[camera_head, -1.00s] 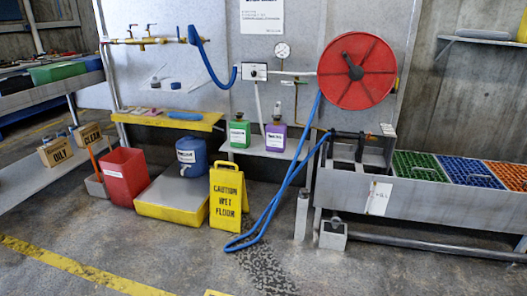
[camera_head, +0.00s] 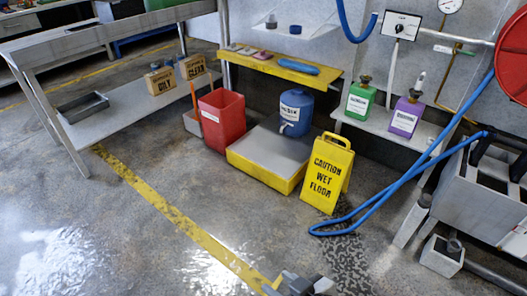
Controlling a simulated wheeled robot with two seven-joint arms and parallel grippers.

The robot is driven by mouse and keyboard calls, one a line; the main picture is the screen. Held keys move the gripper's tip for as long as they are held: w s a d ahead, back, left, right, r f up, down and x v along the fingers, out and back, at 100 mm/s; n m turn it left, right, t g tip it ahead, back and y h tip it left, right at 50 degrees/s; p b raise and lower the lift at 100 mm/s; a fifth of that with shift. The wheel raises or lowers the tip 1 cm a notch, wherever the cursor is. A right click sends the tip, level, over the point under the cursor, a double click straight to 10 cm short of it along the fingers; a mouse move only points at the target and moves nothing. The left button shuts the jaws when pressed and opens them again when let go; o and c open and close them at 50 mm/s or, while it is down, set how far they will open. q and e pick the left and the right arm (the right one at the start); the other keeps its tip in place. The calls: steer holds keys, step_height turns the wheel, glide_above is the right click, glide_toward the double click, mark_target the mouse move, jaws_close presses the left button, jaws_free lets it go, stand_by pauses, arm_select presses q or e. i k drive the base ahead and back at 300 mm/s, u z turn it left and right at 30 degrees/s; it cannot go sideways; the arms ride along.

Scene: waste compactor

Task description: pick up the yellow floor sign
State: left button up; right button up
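The yellow floor sign (camera_head: 328,174) stands upright on the concrete floor, with "CAUTION WET FLOOR" in black and a handle slot at its top. It is beside the yellow-edged low platform (camera_head: 262,165), and a blue hose lies on the floor at its right. My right gripper (camera_head: 298,284) shows only in part at the bottom edge, well in front of the sign and apart from it. Its fingers are too cut off to tell whether they are open. My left gripper is out of view.
A red bin (camera_head: 222,120) and a blue jug (camera_head: 296,111) are left of and behind the sign. The blue hose (camera_head: 385,196) runs up to the red reel (camera_head: 513,52). A grey trough (camera_head: 482,190) stands at the right. The floor in front is clear, crossed by a yellow line (camera_head: 185,218).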

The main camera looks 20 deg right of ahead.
mark_target(328, 173)
steer(key=u, duration=0.35)
steer(key=i, duration=2.05)
steer(key=z, duration=1.15)
steer(key=i, duration=1.15)
steer(key=z, duration=1.25)
steer(key=i, duration=0.6)
steer(key=z, duration=0.05)
